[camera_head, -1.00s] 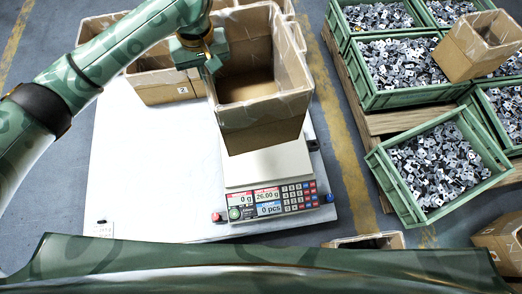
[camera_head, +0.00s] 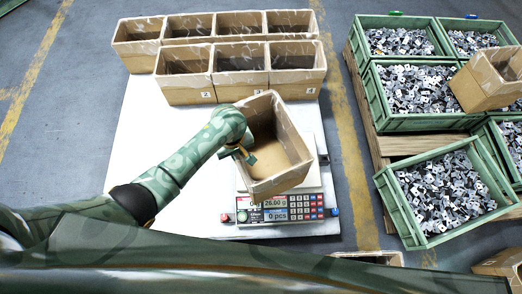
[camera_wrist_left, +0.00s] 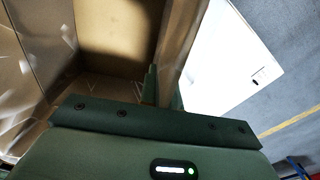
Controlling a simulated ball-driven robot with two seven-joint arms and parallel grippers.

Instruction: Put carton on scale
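The open, empty brown carton (camera_head: 297,160) sits over the scale (camera_head: 325,180), tilted and turned in the head view. I cannot tell whether its base touches the plate. My left gripper (camera_head: 243,155) is at the carton's left wall. In the left wrist view the left gripper's fingers (camera_wrist_left: 160,85) are on either side of the wall of the carton (camera_wrist_left: 115,30), apparently clamping it. The scale's front panel (camera_head: 280,209) shows 0 pcs. Most of the weighing plate is hidden under the carton. My right gripper is out of view.
Several empty cartons (camera_head: 240,92) stand in two rows at the back of the white table (camera_head: 130,135). The table's left side is clear. Green crates of stamped parts (camera_head: 405,85) stand at right, one crate (camera_head: 420,220) tilted. Another carton (camera_head: 490,80) rests on the crates.

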